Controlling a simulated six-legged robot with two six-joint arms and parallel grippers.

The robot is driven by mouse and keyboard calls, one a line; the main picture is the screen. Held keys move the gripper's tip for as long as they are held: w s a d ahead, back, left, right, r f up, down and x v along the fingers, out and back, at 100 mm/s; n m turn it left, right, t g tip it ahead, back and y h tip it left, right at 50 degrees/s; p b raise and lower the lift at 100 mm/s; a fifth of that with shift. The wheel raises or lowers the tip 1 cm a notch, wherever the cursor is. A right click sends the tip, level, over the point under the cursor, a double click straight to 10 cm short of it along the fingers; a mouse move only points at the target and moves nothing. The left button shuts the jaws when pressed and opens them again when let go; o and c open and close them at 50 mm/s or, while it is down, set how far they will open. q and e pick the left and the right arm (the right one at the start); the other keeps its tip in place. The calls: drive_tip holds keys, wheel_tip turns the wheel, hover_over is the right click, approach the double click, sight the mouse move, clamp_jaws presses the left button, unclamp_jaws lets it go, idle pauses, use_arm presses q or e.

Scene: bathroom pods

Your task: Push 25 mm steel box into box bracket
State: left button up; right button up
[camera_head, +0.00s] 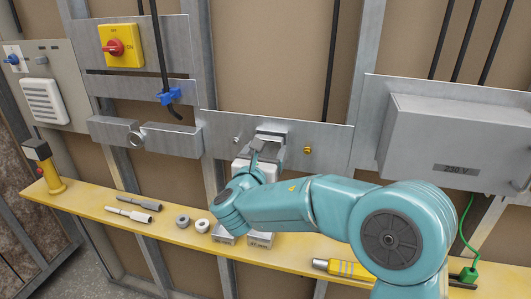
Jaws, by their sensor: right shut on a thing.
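My right gripper (258,150) is up at the metal plate in the middle of the wall, its arm coming in from the right. It is shut on a light grey steel box (270,164), which shows in part around and below the fingers. The box bracket (272,132) is on the plate right behind the gripper, and only its upper part shows. The box is in front of or against the bracket; the gripper and arm hide how far in it sits. My left gripper is not in view.
Two open metal boxes (260,240) stand on the yellow shelf (180,232) below my arm. Grey rings (183,222), tool bits (139,201) and a yellow-handled tool (343,268) also lie there. A grey 230 V cabinet (450,135) juts out at right.

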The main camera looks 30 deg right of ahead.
drive_tip(key=shift+x, duration=1.05)
drive_tip(key=o, duration=1.1)
drive_tip(key=shift+c, duration=0.2)
drive_tip(key=shift+s+a+f, duration=0.1)
drive_tip(key=shift+s+a, duration=0.1)
drive_tip(key=shift+a, duration=0.1)
drive_tip(key=b+v, duration=0.2)
drive_tip(key=v, duration=1.3)
drive_tip(key=shift+s+a, duration=0.2)
drive_tip(key=shift+s, duration=0.05)
